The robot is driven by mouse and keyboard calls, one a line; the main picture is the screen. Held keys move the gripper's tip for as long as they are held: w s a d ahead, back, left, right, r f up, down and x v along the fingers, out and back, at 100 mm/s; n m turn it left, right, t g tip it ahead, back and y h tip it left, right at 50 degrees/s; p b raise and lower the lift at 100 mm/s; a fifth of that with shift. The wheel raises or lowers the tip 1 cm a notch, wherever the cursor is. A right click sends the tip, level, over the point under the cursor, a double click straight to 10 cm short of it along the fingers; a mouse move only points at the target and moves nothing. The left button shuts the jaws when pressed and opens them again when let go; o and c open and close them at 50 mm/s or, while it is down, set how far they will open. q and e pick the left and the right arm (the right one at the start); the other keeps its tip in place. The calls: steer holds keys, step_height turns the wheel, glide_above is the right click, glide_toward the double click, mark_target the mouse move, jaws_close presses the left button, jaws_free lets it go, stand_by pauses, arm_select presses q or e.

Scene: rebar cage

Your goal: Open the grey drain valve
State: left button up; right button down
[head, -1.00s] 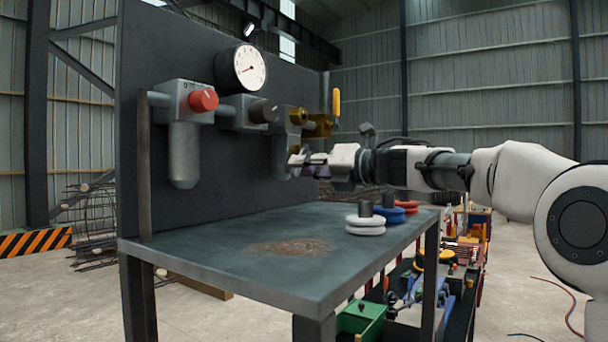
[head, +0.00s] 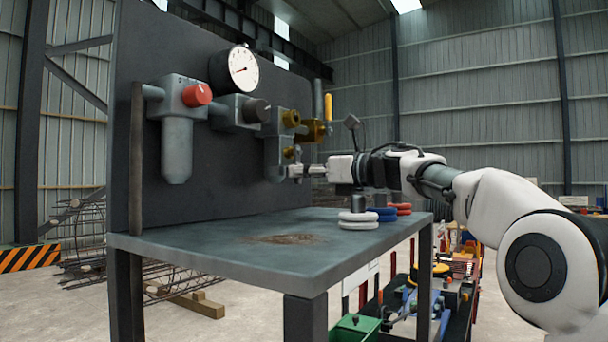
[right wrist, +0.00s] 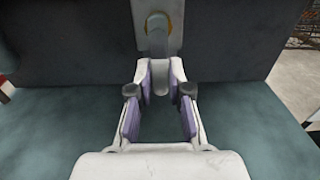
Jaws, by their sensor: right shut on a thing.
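The grey drain valve hangs on the dark upright panel. Its grey lever (right wrist: 157,42) points down from a brass-coloured pivot in the right wrist view. In the head view the grey valve body (head: 277,157) shows, with the lever's lower end hidden at the fingers. My right gripper (head: 297,172) is at the valve's lower end. In the right wrist view its purple-padded fingers (right wrist: 160,78) are closed around the lever's lower tip. My left gripper is not in view.
A red knob (head: 197,95), a dark knob (head: 257,111), a gauge (head: 243,70) and a yellow-handled brass valve (head: 316,130) sit on the panel. White rings (head: 358,221), blue rings (head: 384,213) and red rings stand on the bench (head: 230,258) below my right arm.

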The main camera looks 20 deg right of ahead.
steer(key=shift+r, duration=0.15)
steer(key=c, duration=1.2)
jaws_free()
steer(key=shift+c, duration=0.2)
steer(key=shift+o, duration=0.8)
steer(key=shift+w+a, duration=0.1)
steer(key=shift+w+a+f, duration=0.1)
steer(key=shift+w+f, duration=0.1)
steer(key=shift+s, duration=0.2)
